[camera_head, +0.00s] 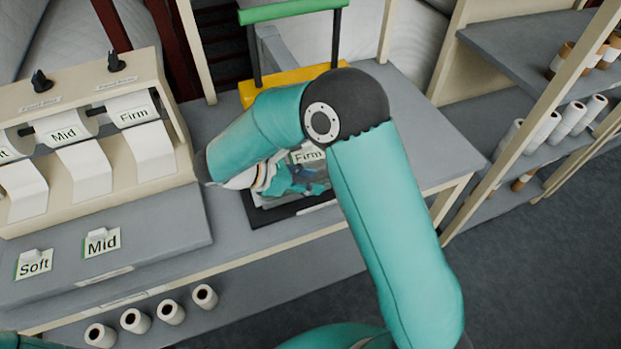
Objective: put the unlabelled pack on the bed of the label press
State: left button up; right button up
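The label press stands on the bench behind my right arm, with a green handle bar (292,10), a yellow crosspiece (250,93) and a dark base (268,215). A "Firm" label (307,155) shows at the press, above a clear-looking bundle (318,185) over the base. I cannot tell whether this bundle is the pack, or whether it rests on the bed. My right gripper (285,180) is at the press, pointing right; its fingers blend with the bundle and my forearm covers part of it. Whether it is open or shut is unclear. My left gripper is out of view.
A cream dispenser (90,80) with labelled rolls stands at left. "Soft" (34,264) and "Mid" (102,242) cards stand on the grey ledge before it. Several white rolls (135,320) sit below. A shelf rack (530,90) with rolls is at right. The bench right of the press (430,135) is clear.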

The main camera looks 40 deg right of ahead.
jog(key=b+v, duration=0.1)
jog(key=v, duration=1.1)
jog(key=shift+r, duration=0.1)
jog(key=shift+s+d, duration=0.1)
